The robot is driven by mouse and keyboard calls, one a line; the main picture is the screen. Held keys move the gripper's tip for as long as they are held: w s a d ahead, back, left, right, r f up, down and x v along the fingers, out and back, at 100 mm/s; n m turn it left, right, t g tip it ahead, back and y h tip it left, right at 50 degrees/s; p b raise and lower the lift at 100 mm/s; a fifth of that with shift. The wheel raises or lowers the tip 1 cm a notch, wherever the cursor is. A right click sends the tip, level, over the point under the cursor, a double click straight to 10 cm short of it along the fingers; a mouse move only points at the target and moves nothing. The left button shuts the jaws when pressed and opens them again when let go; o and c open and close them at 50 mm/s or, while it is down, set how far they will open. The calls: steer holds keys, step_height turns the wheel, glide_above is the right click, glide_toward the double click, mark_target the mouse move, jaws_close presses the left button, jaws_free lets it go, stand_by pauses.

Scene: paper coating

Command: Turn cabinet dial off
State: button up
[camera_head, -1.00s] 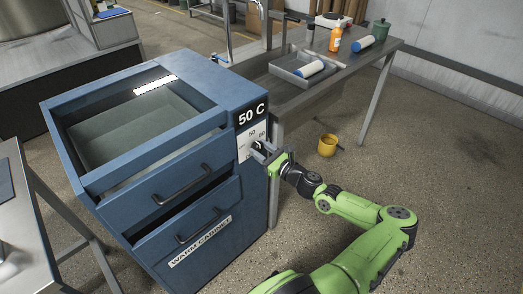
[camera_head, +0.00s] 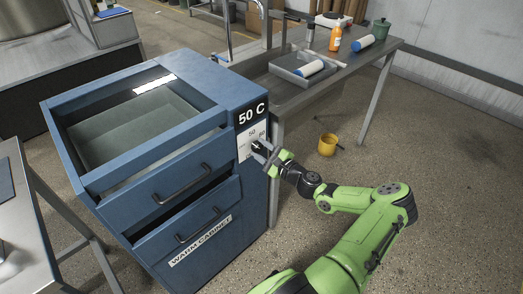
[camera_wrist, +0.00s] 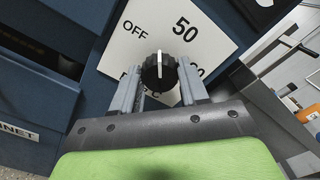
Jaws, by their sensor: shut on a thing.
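The dial (camera_wrist: 158,73) is a round black knob with a white pointer line, on a white plate (camera_wrist: 120,62) marked OFF, 50 and a partly hidden 80. In the wrist view the pointer points upward, between OFF and 50. My gripper (camera_wrist: 159,84) has one grey finger on each side of the knob and is shut on it. In the head view my gripper (camera_head: 262,152) is at the right front of the blue warm cabinet (camera_head: 222,262), where it covers much of the dial. The display (camera_head: 251,116) above the plate reads 50 C.
Two drawers (camera_head: 182,185) with dark handles are on the cabinet front, left of the dial. A metal table (camera_head: 285,100) with a tray and bottles stands behind to the right. A yellow mug (camera_head: 327,145) is on the floor. The floor at the right is mostly open.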

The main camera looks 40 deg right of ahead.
steer(key=n+b, duration=0.2)
steer(key=n, duration=0.4)
steer(key=shift+f+n, duration=0.1)
steer(key=shift+n, duration=0.2)
stand_by(0.3)
steer(key=o, duration=1.1)
steer(key=shift+c, duration=0.2)
steer(key=s+p, duration=0.2)
steer(key=s, duration=1.3)
steer(key=shift+s+d, duration=0.2)
steer(key=shift+s, duration=0.15)
